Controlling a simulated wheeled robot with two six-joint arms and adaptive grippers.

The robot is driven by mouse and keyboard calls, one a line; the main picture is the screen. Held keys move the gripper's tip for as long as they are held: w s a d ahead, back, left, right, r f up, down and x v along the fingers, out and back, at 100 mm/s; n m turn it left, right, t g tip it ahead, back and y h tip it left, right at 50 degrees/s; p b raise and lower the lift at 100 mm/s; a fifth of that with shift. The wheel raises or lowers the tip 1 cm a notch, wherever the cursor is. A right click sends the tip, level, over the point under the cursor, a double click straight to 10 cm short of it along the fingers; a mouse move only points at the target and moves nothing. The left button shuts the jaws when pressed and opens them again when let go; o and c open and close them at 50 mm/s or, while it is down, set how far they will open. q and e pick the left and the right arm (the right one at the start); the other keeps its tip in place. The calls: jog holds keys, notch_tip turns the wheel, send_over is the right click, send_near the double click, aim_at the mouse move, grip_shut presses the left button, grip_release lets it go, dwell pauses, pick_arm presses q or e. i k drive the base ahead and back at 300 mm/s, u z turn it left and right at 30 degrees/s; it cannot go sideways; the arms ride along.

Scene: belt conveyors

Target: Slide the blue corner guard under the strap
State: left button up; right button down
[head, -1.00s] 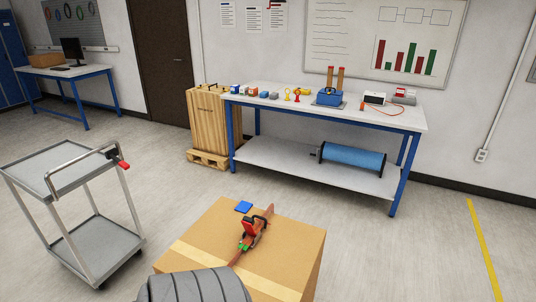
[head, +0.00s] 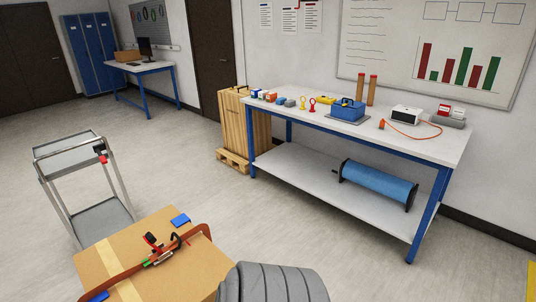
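A cardboard box (head: 190,268) stands at the bottom left of the head view. A brown strap (head: 126,274) runs across its top, with a red-handled ratchet buckle (head: 155,250) on it. A flat blue corner guard (head: 180,220) lies on the box top near the far edge, beside the strap and apart from it. Another blue piece (head: 97,296) shows at the near left edge by the strap, partly cut off by the frame; I cannot tell whether it is under the strap. Neither of my grippers is in view.
A grey cart (head: 103,212) stands behind the box on the left. A blue-legged workbench (head: 440,147) with small items and a blue roller (head: 375,184) on its lower shelf is at the right. A wooden crate (head: 250,125) stands at the bench's left end. Floor between is clear.

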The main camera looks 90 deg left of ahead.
aim_at(183, 219)
jog(key=i, duration=0.2)
jog(key=u, duration=1.25)
